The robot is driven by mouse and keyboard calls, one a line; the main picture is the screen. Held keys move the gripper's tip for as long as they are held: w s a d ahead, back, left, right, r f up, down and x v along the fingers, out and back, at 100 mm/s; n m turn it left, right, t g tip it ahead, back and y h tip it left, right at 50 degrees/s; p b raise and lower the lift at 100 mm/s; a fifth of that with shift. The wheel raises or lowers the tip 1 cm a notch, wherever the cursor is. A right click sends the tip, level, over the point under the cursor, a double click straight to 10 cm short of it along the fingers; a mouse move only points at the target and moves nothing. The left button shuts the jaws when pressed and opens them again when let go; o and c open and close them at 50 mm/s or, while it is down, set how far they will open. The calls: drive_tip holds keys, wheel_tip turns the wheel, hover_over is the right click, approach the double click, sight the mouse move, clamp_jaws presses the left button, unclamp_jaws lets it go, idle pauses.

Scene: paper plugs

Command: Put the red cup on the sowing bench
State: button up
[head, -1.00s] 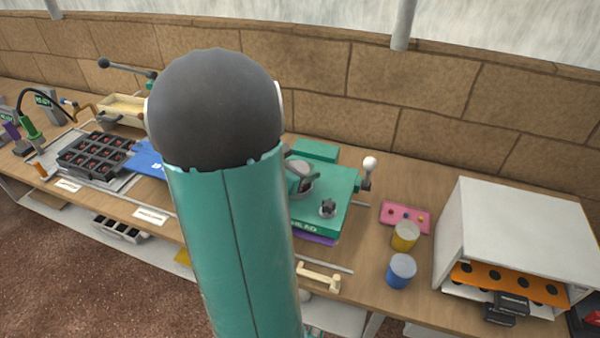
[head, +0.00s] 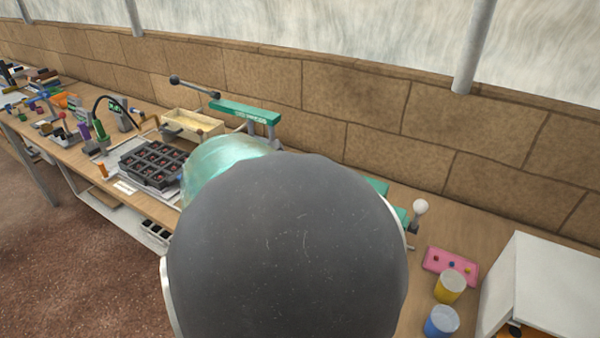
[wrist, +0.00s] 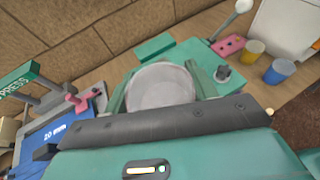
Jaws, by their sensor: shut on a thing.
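My gripper (wrist: 160,96) is shut on a round cup (wrist: 160,86), seen from above in the wrist view between the two green fingers. Its pale, pinkish-grey top shows; its side is hidden, so its red colour is barely visible. I take it to be the red cup. In the head view my arm hides both the gripper and the cup. The wooden bench (head: 465,222) runs along the brick wall. I cannot tell how high the cup is above it.
A yellow cup (head: 450,287) and a blue cup (head: 441,322) stand at the right, near a pink board (head: 450,262) and a white box (head: 535,280). A black cell tray (head: 152,163) and a press with a green bar (head: 244,111) are at the left. Bare wood lies near the wall.

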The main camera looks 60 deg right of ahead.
drive_tip(key=shift+w+a+r, duration=0.2)
drive_tip(key=shift+a, duration=0.1)
drive_tip(key=shift+w, duration=0.1)
